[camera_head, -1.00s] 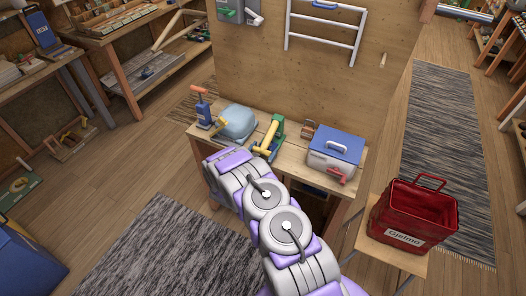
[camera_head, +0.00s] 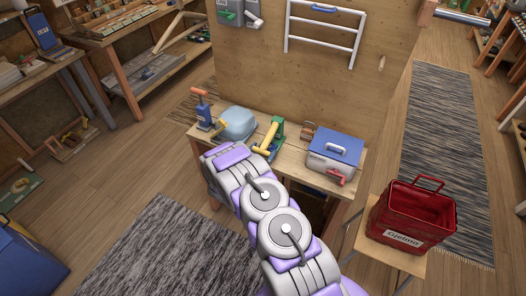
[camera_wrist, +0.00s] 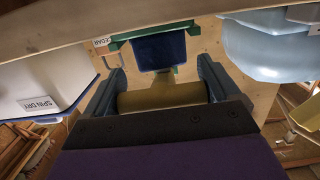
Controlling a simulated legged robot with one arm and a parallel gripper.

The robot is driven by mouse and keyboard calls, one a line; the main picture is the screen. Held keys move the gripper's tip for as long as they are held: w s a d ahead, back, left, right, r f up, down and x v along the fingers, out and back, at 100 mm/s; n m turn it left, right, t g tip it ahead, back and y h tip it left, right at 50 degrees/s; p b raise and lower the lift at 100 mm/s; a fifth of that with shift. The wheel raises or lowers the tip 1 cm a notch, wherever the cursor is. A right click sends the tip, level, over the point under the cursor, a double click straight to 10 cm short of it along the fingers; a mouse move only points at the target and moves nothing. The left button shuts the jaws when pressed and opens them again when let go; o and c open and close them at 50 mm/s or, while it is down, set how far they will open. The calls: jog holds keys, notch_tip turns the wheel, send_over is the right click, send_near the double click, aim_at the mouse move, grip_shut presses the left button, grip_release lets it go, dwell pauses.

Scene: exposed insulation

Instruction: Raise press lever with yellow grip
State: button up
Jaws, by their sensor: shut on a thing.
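The green press (camera_head: 277,128) with a yellow lever (camera_head: 269,141) stands on the wooden workbench, between the light blue tub and the blue-lidded box. In the wrist view its yellow grip (camera_wrist: 160,96) lies crosswise between the two dark blue-grey fingers of my gripper (camera_wrist: 160,82). The fingers are shut on the grip, one at each end. Behind the grip the wrist view shows a dark blue block (camera_wrist: 158,50) with green parts.
The light blue tub (camera_head: 237,123) and a blue tool with an orange handle (camera_head: 203,108) stand left of the press. The white box with blue lid (camera_head: 335,155) stands right. A wooden panel (camera_head: 300,85) rises behind. A red basket (camera_head: 412,210) sits on a stand at right.

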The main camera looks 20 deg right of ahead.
jog(key=r+g+y+p, duration=0.1)
jog(key=r+p, duration=0.2)
jog(key=p, duration=0.1)
jog(key=r+g+y+p, duration=0.1)
jog(key=r+y+p, duration=0.1)
jog(key=r+p, duration=0.1)
jog(key=r+g+y+p, duration=0.2)
jog(key=r+p, duration=0.2)
jog(key=p, duration=0.1)
jog(key=shift+s+a, duration=0.15)
jog(key=shift+a, duration=0.15)
jog(key=shift+d+r+g+y+p, duration=0.15)
jog(key=shift+r+g+y+p, duration=0.3)
jog(key=shift+p, duration=0.8)
jog(key=r+p, duration=0.1)
jog(key=p, duration=0.1)
jog(key=w+d+r+p, duration=0.1)
jog(key=p, duration=0.1)
jog(key=shift+w+d+r, duration=0.15)
jog(key=shift+r, duration=0.1)
jog(key=o, duration=1)
jog(key=shift+o, duration=1.1)
jog(key=shift+a, duration=0.2)
